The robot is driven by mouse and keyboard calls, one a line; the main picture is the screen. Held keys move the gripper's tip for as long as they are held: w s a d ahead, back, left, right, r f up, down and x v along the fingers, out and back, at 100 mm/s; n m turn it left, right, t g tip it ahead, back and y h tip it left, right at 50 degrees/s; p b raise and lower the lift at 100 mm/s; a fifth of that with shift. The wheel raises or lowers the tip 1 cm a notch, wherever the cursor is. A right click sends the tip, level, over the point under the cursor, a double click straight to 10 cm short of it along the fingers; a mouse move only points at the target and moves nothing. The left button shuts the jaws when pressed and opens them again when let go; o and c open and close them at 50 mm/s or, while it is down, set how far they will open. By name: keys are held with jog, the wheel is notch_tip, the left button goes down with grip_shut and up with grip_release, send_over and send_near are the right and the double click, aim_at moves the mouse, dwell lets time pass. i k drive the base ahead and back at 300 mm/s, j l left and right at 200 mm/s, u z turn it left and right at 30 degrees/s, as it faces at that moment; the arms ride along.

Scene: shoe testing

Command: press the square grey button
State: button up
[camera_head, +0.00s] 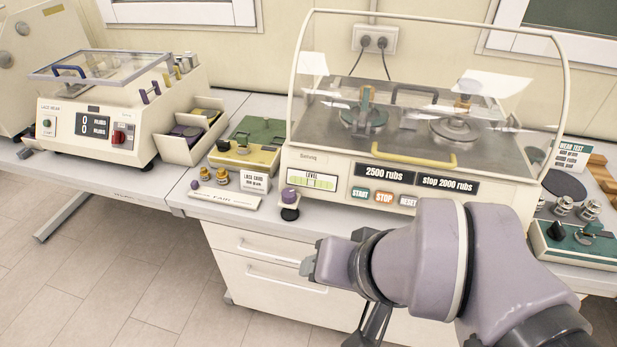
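A wear-testing machine (330,162) with a clear hood stands on the bench. On its front panel is a row of three buttons: a teal START button (360,194), an orange STOP button (384,197) and a grey, squarish RESET button (408,201). The RESET button is just left of my arm's upper edge and in clear view. My gripper (307,263) is at the left end of my arm, in front of the white drawers, below and left of the buttons and apart from them. It is seen from the side, and its finger opening cannot be made out.
The hood has a yellow handle (425,160) above the displays. A purple knob (289,198) stands at the machine's left front corner. A second machine (75,125) is at left, and a green device (575,245) at right. The floor at left is clear.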

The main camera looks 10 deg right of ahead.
aim_at(409, 202)
jog(key=z, duration=0.85)
jog(key=i+j, duration=0.1)
jog(key=j, duration=0.4)
jog(key=i+j+z, duration=0.15)
jog(key=j, duration=0.9)
jog(key=i+z, duration=0.05)
